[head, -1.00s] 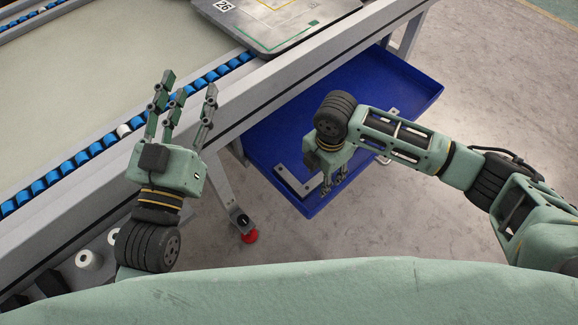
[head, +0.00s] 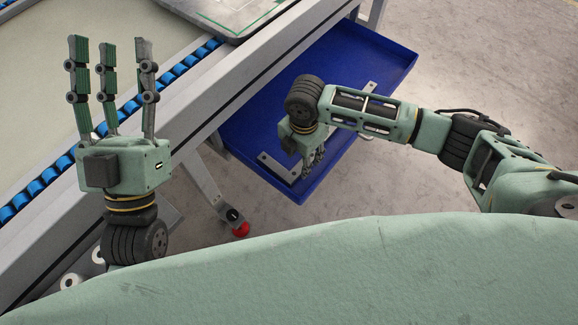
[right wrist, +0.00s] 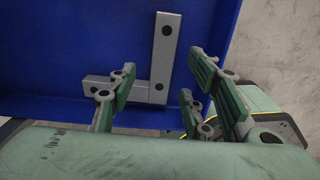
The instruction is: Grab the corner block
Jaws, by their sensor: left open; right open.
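The corner block is a grey L-shaped metal piece with dark holes. It lies in the blue tray; its short leg (head: 273,163) shows in the head view, while my right arm hides its middle. In the right wrist view the corner block (right wrist: 165,48) shows its long leg upright in the picture, with the short leg to the left at its lower end. My right gripper (head: 314,160) is open and points down over the tray. Its fingers (right wrist: 160,90) are spread around the corner's image; contact cannot be told. My left gripper (head: 110,45) is open and empty, fingers up in the picture.
The blue tray (head: 398,65) has raised rims close to my right gripper. A conveyor with blue rollers (head: 33,188) and a grey frame runs along the left, with a grey board (head: 235,12) on it.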

